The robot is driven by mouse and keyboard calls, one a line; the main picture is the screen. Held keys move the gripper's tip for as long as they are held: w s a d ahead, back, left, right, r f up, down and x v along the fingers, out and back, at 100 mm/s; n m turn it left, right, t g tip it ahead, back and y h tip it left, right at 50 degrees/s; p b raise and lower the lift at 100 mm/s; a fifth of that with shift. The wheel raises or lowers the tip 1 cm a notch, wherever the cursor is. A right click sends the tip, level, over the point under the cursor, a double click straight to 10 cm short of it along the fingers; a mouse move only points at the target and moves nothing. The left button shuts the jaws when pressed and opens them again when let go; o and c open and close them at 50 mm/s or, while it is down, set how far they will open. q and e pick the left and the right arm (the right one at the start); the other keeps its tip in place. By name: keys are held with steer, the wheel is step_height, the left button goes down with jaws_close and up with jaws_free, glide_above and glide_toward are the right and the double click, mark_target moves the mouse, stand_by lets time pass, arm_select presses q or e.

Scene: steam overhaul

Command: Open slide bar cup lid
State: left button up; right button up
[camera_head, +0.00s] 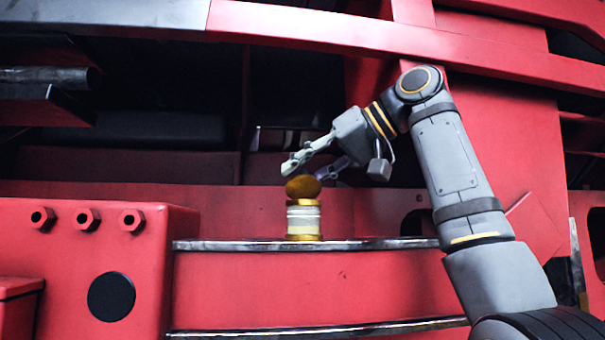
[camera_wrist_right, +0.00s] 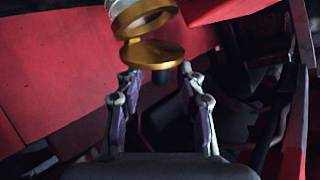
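The slide bar cup (camera_head: 304,222) stands upright on a red ledge in the head view, with a pale, clear-looking body between brass rings. Its round brass lid (camera_head: 303,187) is tipped up above the rim, showing its broad face. In the right wrist view the lid (camera_wrist_right: 152,54) stands open at an angle to the cup's brass rim (camera_wrist_right: 143,17); the hinge is not clear. My right gripper (camera_head: 303,171) is just above the lid. In the right wrist view its two fingers (camera_wrist_right: 161,75) are spread, with nothing held between them. Whether a fingertip touches the lid is unclear. My left gripper is not in view.
A red block with several hex bolts (camera_head: 87,219) and a black round cap (camera_head: 111,297) stands left of the cup. The ledge has a dark metal edge (camera_head: 240,245). A red beam (camera_head: 400,40) crosses above my right arm. The ledge beside the cup is clear.

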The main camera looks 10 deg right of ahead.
steer(key=v, duration=1.1)
steer(key=shift+s+d, duration=0.15)
steer(key=shift+r, duration=0.1)
